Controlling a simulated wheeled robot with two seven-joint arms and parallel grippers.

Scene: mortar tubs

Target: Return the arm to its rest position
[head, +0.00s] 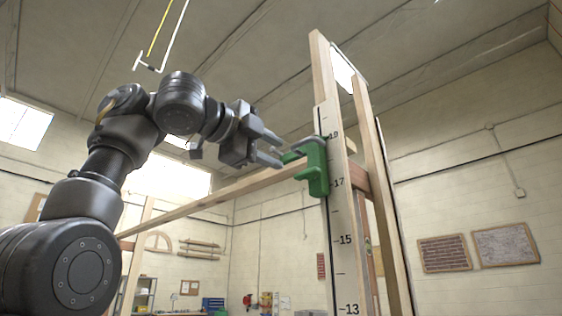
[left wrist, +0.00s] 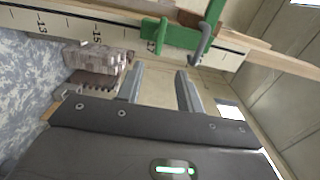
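My left arm comes in from the left in the head view and is raised, stretched toward an upright marked post. My left gripper (head: 277,150) is open, its two fingers apart with nothing between them. The left wrist view also shows it open (left wrist: 160,72). A green clamp (head: 316,168) sits on the post just beyond the fingertips. In the left wrist view the clamp (left wrist: 183,38) lies ahead of the fingers, with a gap that looks small. My right gripper is in neither view.
The wooden post (head: 338,220) carries a number scale, and a second upright (head: 372,170) stands to its right. A long wooden rail (head: 215,198) slants to the left behind my arm. A stack of bricks (left wrist: 97,58) shows in the left wrist view.

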